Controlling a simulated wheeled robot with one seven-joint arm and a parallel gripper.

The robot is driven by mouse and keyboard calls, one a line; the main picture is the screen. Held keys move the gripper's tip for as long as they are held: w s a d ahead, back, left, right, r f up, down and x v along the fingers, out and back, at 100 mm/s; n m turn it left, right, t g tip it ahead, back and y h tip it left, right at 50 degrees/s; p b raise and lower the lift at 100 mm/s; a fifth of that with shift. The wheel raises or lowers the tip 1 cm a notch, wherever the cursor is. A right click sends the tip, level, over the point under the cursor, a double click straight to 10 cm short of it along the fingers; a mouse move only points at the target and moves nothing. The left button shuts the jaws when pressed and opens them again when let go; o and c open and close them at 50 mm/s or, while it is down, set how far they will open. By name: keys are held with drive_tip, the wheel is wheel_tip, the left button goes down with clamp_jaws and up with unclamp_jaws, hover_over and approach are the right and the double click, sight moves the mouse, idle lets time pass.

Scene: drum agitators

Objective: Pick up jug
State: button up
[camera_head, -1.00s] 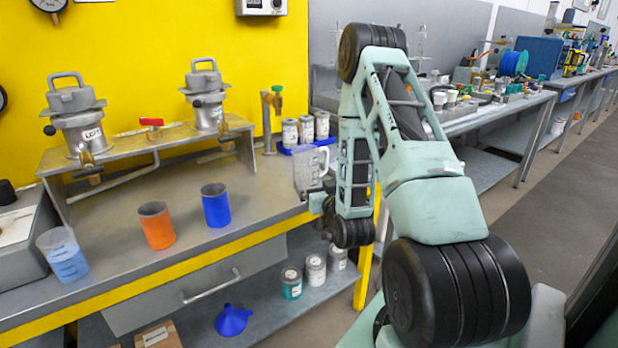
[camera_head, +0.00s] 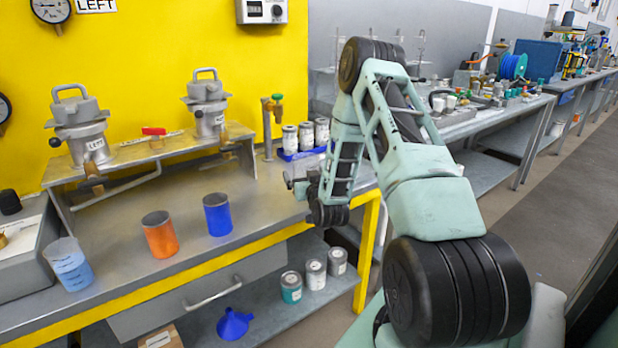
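A clear jug that stood on the bench beside my arm a second ago cannot be made out now. My forearm and wrist cover that spot. A translucent beaker with blue liquid (camera_head: 68,264) stands at the left end of the bench, well apart from my gripper. My gripper (camera_head: 292,180) is a small grey shape at the right end of the bench, left of my forearm, near the bench top. Its fingers are too small and too hidden to show whether they are open, or whether they hold anything.
An orange cup (camera_head: 160,235) and a blue cup (camera_head: 217,214) stand on the steel bench (camera_head: 120,283). Several grey cans (camera_head: 306,137) sit in a blue tray behind my gripper. Two metal vessels (camera_head: 82,132) stand on a raised shelf. A blue funnel (camera_head: 234,323) lies on the lower shelf.

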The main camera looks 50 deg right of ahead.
drive_tip(key=c, duration=1.1)
